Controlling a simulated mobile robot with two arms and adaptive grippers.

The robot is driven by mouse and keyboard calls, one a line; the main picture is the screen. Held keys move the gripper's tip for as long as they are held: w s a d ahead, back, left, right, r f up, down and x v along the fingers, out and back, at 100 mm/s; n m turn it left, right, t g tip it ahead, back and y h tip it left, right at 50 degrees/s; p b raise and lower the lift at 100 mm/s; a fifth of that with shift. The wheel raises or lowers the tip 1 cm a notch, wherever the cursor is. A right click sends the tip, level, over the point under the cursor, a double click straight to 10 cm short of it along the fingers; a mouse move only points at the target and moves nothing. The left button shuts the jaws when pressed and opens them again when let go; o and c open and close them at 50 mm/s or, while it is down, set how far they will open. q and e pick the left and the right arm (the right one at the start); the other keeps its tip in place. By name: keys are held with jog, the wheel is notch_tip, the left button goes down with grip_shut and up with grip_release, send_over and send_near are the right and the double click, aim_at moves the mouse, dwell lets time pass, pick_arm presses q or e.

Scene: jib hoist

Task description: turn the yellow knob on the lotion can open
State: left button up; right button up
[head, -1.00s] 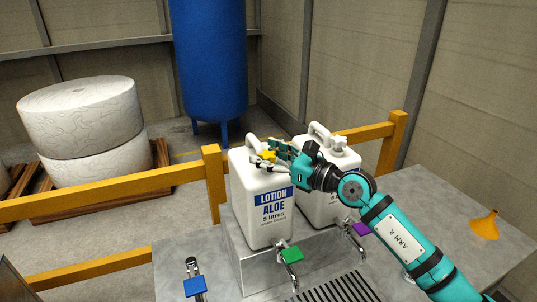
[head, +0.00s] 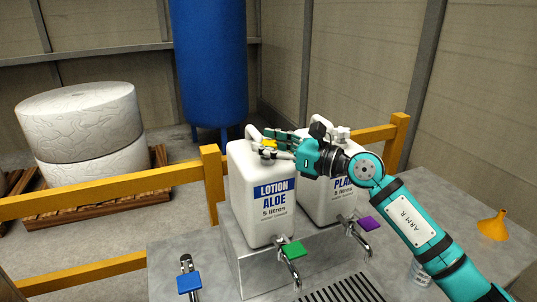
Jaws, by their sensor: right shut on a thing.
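The white lotion can (head: 262,205), labelled LOTION ALOE 5 litres, stands upright on a raised metal block. Its yellow knob (head: 269,145) is on top, partly hidden by my fingers. My right gripper (head: 268,150) reaches in from the right and is shut on the yellow knob. My left gripper is not in view.
A second white can (head: 318,205) stands just right of the lotion can, partly behind my arm. A yellow funnel (head: 493,226) stands on the bench at right. A yellow rail (head: 110,188) runs behind.

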jog(key=o, duration=1.2)
jog(key=shift+d, duration=0.1)
jog(key=v, duration=1.2)
jog(key=shift+f, duration=0.1)
